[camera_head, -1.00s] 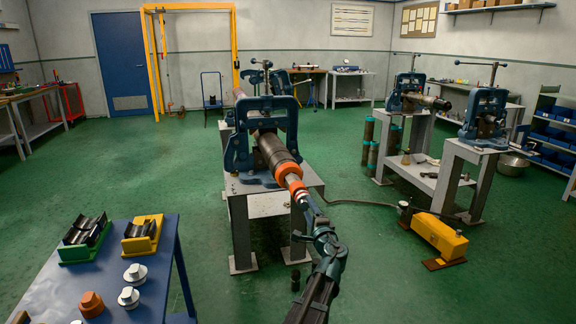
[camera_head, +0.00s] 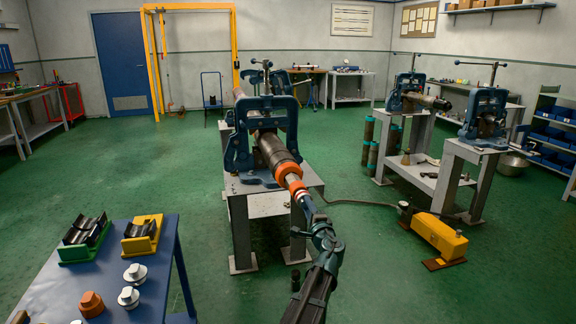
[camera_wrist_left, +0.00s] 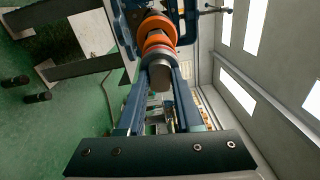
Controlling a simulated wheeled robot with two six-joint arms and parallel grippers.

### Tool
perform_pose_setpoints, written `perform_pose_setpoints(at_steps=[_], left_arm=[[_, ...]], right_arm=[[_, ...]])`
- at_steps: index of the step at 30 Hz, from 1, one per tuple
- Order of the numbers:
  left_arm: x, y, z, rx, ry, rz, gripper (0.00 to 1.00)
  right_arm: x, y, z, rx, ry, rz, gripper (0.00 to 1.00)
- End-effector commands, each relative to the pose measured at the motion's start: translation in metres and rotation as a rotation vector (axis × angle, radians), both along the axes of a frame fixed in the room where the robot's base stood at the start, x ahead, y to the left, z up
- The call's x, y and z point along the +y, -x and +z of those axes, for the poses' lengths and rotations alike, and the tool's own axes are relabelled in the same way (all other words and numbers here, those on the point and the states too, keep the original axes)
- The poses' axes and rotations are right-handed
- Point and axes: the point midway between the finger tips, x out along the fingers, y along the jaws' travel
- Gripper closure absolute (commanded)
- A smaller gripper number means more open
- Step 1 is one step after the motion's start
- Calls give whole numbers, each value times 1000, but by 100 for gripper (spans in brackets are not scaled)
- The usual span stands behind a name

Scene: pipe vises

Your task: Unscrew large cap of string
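The pipe string (camera_head: 275,153) lies clamped in the blue vise (camera_head: 238,150) on the grey stand, its near end pointing towards me. Two orange bands (camera_head: 288,171) ring that end. In the left wrist view, the large cap (camera_wrist_left: 159,78) shows as a grey piece with a blocky knob, in front of the orange rings (camera_wrist_left: 157,30). My left gripper (camera_head: 302,196) is at this end, in line with the string. In the left wrist view its fingers (camera_wrist_left: 160,72) lie on both sides of the knob and appear closed on it. My right gripper is not in view.
A blue table (camera_head: 50,290) at lower left holds an orange cap (camera_head: 91,304), grey caps (camera_head: 135,273) and green and yellow cradles (camera_head: 142,235). A yellow pedal unit (camera_head: 440,237) with a hose is on the floor at right. More vises (camera_head: 485,120) stand behind it.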

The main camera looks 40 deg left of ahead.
Motion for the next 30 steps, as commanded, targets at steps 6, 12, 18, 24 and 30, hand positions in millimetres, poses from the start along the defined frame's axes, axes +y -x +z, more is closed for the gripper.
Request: perform_pose_setpoints(at_steps=[6, 12, 18, 24, 30], left_arm=[[0, 0, 0, 0, 0, 0, 100], [0, 0, 0, -16, 13, 0, 100], [0, 0, 0, -197, 167, 0, 100], [0, 0, 0, -408, 348, 1, 100], [-1, 0, 1, -624, 532, 2, 100]], right_arm=[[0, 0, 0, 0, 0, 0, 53], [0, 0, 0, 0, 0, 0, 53], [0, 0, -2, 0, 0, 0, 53], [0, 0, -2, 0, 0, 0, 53], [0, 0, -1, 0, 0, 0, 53]])
